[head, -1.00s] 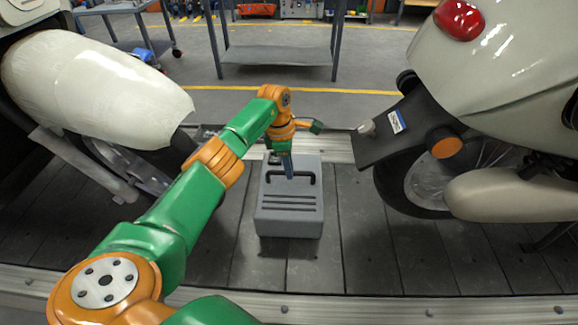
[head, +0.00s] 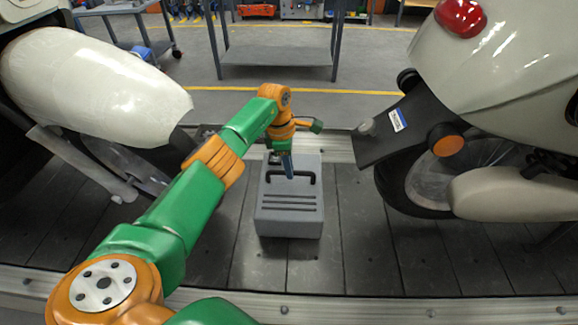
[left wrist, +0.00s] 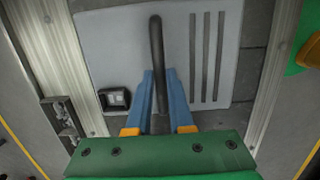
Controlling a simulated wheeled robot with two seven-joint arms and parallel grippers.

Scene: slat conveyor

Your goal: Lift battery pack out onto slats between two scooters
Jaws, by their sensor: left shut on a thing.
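The battery pack (head: 290,218) is a grey box with a dark carrying handle (head: 308,178) and dark grooves on top. It appears to rest on the slats between the two scooters. My left gripper (head: 288,170) points down at the handle. In the left wrist view its blue fingers (left wrist: 159,100) are shut on the handle (left wrist: 156,45), and the pale top of the pack (left wrist: 115,50) fills the middle. A small dark socket (left wrist: 115,98) shows on the top. My right gripper is not in view.
A cream scooter (head: 90,85) stands at the left and another (head: 500,80) at the right, its dark tail piece (head: 385,140) close to the pack. Bare slats (head: 365,250) lie right of the pack. Metal rails edge the conveyor, and a grey table (head: 275,55) stands beyond.

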